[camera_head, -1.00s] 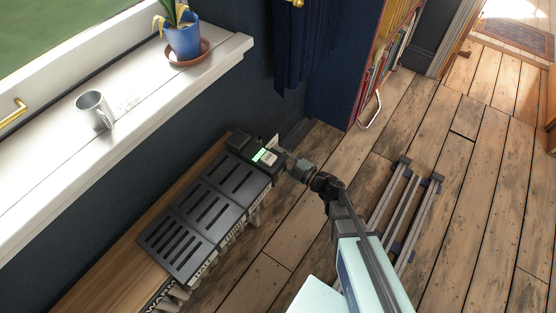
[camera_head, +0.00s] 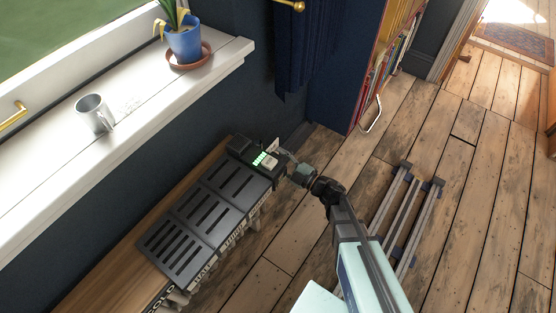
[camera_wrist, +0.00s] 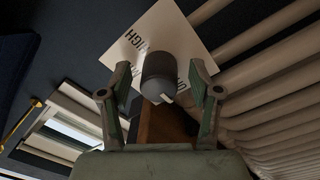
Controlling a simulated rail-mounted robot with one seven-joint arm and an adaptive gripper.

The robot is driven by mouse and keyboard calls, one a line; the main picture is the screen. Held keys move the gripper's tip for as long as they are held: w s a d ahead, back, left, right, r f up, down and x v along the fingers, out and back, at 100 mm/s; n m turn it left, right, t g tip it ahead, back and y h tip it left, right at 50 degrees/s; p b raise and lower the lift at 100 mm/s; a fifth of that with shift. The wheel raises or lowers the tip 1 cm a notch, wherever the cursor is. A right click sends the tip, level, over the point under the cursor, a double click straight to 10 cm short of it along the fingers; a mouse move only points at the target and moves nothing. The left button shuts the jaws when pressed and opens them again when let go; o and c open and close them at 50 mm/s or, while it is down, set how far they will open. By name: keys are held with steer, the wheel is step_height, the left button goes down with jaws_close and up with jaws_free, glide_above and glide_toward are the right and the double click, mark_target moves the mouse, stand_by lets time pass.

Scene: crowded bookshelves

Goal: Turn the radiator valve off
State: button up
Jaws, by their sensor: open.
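In the wrist view the dark grey round valve knob (camera_wrist: 158,72) sits between my open fingers, with a gap visible on each side. A small white mark shows on its lower edge. A white plate (camera_wrist: 188,38) with black lettering, including "HIGH", is behind it; the knob covers part of it. My gripper (camera_wrist: 159,98) is open and empty. In the head view my gripper (camera_head: 284,161) is at the far right end of the radiator (camera_head: 215,200), which has black slotted covers.
Cream radiator tubes (camera_wrist: 275,95) run close on the right in the wrist view. A windowsill (camera_head: 130,108) with a metal mug (camera_head: 93,113) and a blue plant pot (camera_head: 184,43) is above the radiator. A low rack (camera_head: 405,215) stands on the floor; open floor lies around it.

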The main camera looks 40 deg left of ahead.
steer(key=d, duration=1.1)
steer(key=shift+s+d+f, duration=0.2)
steer(key=shift+d, duration=0.2)
